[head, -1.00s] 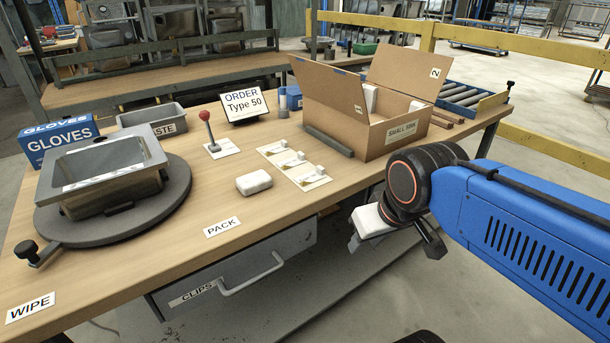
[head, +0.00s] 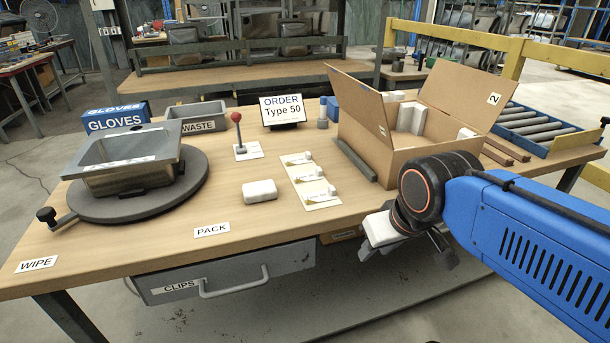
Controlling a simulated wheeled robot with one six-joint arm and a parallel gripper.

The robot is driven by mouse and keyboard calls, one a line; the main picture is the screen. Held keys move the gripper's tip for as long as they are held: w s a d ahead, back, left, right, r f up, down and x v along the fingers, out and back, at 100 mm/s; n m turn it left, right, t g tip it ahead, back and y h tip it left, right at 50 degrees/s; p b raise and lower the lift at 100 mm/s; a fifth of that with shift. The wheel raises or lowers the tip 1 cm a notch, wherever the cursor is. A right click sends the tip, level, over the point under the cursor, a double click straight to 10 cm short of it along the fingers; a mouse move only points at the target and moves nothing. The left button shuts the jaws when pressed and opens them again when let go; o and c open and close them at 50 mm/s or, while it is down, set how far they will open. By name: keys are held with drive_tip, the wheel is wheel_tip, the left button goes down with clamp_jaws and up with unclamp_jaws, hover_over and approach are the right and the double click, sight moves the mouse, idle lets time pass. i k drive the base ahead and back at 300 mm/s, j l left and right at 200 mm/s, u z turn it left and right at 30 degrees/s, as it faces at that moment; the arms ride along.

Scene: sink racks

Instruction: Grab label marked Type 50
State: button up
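An order sign (head: 282,109) reading "Type 50" stands at the back middle of the table. In front of it lies a pale card strip (head: 311,181) with several small white pieces on it; any print on them is too small to read. My gripper (head: 372,248) hangs past the table's front edge, right of the strip and apart from it. Its end has a pale part and dark parts, and I cannot make out whether the fingers are apart.
A cardboard box (head: 400,157) with raised flaps stands behind my arm. A white block (head: 260,191), a red-knobbed lever (head: 238,131) and a round turntable (head: 140,203) holding a metal sink (head: 125,162) occupy the table. The front middle near PACK is clear.

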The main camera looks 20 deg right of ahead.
sight(329, 193)
drive_tip(key=k+j, duration=0.15)
drive_tip(key=j, duration=0.25)
drive_tip(key=k+j, duration=0.15)
drive_tip(key=j, duration=0.2)
drive_tip(key=k+j, duration=0.15)
drive_tip(key=j, duration=0.25)
drive_tip(key=z, duration=0.05)
